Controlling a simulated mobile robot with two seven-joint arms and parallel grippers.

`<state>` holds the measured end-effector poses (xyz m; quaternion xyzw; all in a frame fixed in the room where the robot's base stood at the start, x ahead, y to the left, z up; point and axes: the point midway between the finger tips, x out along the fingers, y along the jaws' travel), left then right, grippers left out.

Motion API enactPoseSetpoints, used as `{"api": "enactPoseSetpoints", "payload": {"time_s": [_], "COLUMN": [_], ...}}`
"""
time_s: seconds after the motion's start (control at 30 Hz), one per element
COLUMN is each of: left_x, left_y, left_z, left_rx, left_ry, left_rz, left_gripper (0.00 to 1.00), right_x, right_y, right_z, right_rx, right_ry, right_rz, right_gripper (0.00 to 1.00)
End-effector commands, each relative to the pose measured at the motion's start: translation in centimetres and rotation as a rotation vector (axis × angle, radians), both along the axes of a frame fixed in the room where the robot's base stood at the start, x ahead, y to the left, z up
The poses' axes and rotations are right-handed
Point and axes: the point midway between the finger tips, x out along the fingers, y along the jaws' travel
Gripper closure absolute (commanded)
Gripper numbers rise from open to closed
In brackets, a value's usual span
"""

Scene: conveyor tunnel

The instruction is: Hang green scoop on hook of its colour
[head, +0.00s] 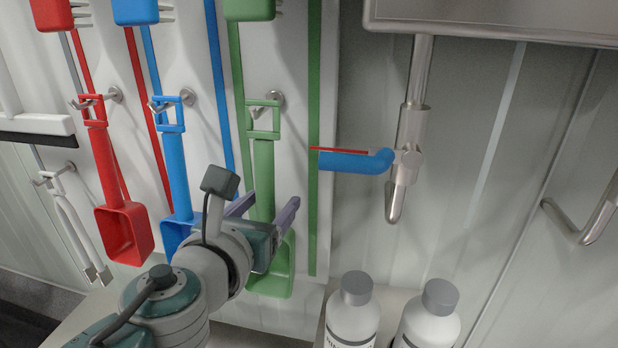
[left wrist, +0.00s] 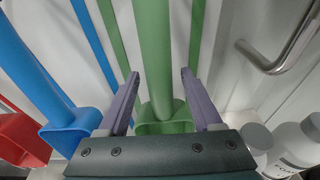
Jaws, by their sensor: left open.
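The green scoop (head: 264,170) hangs upright by its square loop on a metal hook (head: 262,108) in the green-edged wall section. Its lower bowl part (head: 284,268) is partly hidden behind my left gripper (head: 265,205). My left gripper is open, one finger on each side of the scoop's handle. In the left wrist view the green handle (left wrist: 153,50) runs between the spread purple-grey fingers (left wrist: 157,95), and I see a gap to each finger. The scoop's bowl (left wrist: 165,120) is partly hidden by the gripper body. My right gripper is not in view.
A blue scoop (head: 176,170) and a red scoop (head: 108,175) hang on hooks to the left. A metal pipe with a blue-handled valve (head: 350,160) is on the right. Two white bottles (head: 352,318) (head: 428,322) stand below right. A grey box edge (head: 500,18) overhangs at the top.

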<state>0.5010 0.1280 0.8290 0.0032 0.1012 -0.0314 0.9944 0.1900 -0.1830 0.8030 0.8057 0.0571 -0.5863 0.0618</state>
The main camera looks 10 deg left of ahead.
Motion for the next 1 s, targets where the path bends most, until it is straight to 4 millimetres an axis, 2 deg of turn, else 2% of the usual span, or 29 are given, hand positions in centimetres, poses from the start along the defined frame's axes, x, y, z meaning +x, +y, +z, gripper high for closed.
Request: {"api": "enactPoseSetpoints", "payload": {"time_s": [0.17, 0.27, 0.5, 0.7, 1.0], "left_x": [-0.5, -1.7, -6.3, -9.0, -9.7], "left_y": [0.0, 0.1, 0.4, 0.5, 0.6], "left_z": [0.1, 0.5, 1.4, 1.9, 2.0], "left_rx": [0.001, 0.001, 0.001, 0.001, 0.000], "left_ry": [0.002, 0.003, 0.003, 0.002, 0.000], "left_rz": [0.000, 0.000, 0.000, -0.001, 0.000], "left_gripper": [0.34, 0.34, 0.34, 0.34, 0.34], "right_x": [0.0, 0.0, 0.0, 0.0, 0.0], "right_y": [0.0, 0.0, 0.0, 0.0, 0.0], "right_z": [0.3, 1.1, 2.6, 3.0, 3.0], "right_rx": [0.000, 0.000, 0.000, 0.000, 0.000], "right_ry": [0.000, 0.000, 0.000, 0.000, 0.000], "right_rz": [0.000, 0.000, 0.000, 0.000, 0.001], "right_gripper": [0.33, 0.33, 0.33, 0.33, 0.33]}}
